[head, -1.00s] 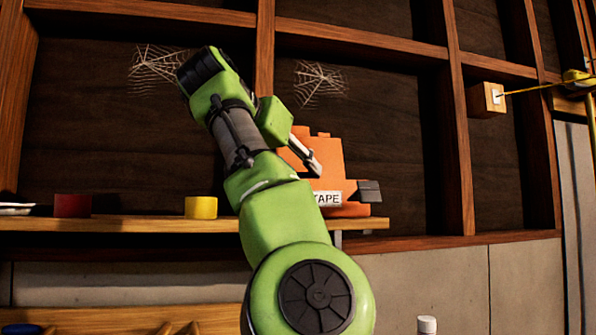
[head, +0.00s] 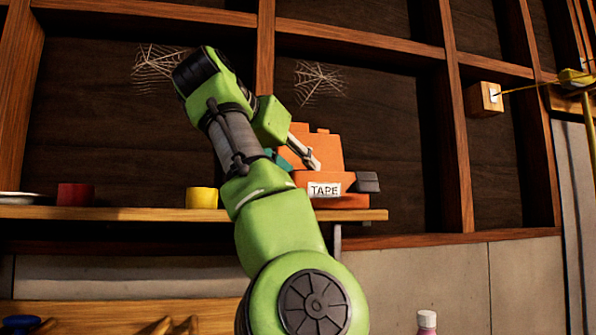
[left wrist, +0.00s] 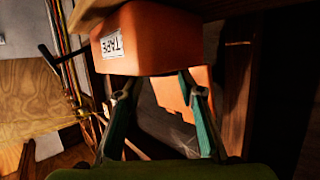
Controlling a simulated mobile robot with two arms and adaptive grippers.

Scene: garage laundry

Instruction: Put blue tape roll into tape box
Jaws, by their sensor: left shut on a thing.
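The orange tape box (head: 352,200) with a "TAPE" label stands at the right end of the wooden shelf, its lid (head: 322,150) raised behind. The box also shows upside down in the left wrist view (left wrist: 160,40). My left gripper (head: 300,160) is over the open box. In the left wrist view its two fingers (left wrist: 158,82) stand apart, with their tips at the box's edge, partly hidden by the box wall. The blue tape roll itself is not visible; the thing between the fingertips is hidden, apparently the roll. My right gripper is not in view.
A yellow roll (head: 202,198) and a red roll (head: 76,197) stand left on the shelf (head: 130,214). A bottle with a pinkish-white cap (head: 427,319) stands below. The shelf between the yellow roll and my arm is clear.

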